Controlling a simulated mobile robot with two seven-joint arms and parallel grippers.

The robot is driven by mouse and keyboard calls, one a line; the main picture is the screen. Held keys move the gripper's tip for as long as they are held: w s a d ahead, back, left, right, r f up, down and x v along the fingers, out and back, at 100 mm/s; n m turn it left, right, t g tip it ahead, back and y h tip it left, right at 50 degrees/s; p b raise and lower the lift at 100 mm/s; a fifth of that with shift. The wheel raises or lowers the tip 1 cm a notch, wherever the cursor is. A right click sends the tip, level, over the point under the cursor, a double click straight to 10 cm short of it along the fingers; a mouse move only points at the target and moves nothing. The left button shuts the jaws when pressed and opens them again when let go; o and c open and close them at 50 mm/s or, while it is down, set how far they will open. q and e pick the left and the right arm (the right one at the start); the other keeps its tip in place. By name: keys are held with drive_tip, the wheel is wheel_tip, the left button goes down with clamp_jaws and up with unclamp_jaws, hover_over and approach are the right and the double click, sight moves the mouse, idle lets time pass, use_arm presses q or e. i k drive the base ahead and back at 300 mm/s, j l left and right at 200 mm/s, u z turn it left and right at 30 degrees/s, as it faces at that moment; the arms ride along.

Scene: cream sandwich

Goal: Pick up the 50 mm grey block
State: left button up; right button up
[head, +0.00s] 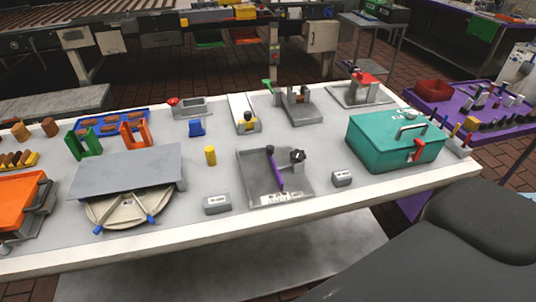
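Two small grey blocks with white labels lie near the front of the white table. The left grey block (217,205) is just left of a grey tray and looks a little larger. The right grey block (343,178) is between that tray and a teal box. Their labels are too small to read, so I cannot tell which one is 50 mm. Neither of my grippers is in view.
The grey tray (244,180) holds a purple-handled tool. The teal box (377,150) stands on the right. A grey plate (125,172) covers part of a round dish (130,211). The table's front strip (290,215) is clear.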

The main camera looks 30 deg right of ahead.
sight(341, 178)
drive_tip(key=l+z, duration=0.1)
drive_tip(key=z, duration=0.85)
drive_tip(key=l+z, duration=0.1)
drive_tip(key=z, duration=0.4)
drive_tip(key=i+j, duration=0.05)
